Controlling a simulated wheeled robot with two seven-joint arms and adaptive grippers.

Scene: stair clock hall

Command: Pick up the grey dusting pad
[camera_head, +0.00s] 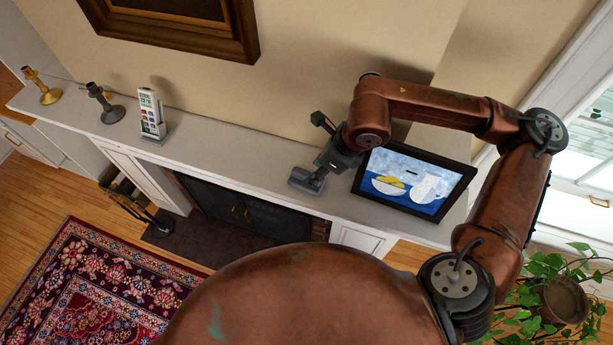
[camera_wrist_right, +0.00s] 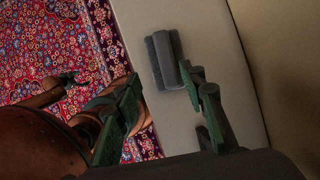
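The grey dusting pad (camera_head: 307,180) lies on the white mantel shelf (camera_head: 235,150), left of the framed picture. In the right wrist view the pad (camera_wrist_right: 163,60) is a dark grey block with a raised ridge, lying on the pale shelf. My right gripper (camera_head: 322,153) is just above and behind the pad in the head view. In the wrist view its two green-grey fingers (camera_wrist_right: 162,85) are spread apart with nothing held between them. The pad appears between and beyond their tips; I cannot tell whether the right-hand finger touches it.
A framed still-life picture (camera_head: 413,182) lies close to the right of my gripper. A white handheld device (camera_head: 151,115) and two candlesticks (camera_head: 104,104) (camera_head: 41,86) stand on the left of the shelf. A potted plant (camera_head: 563,300) is at lower right. The shelf's middle is clear.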

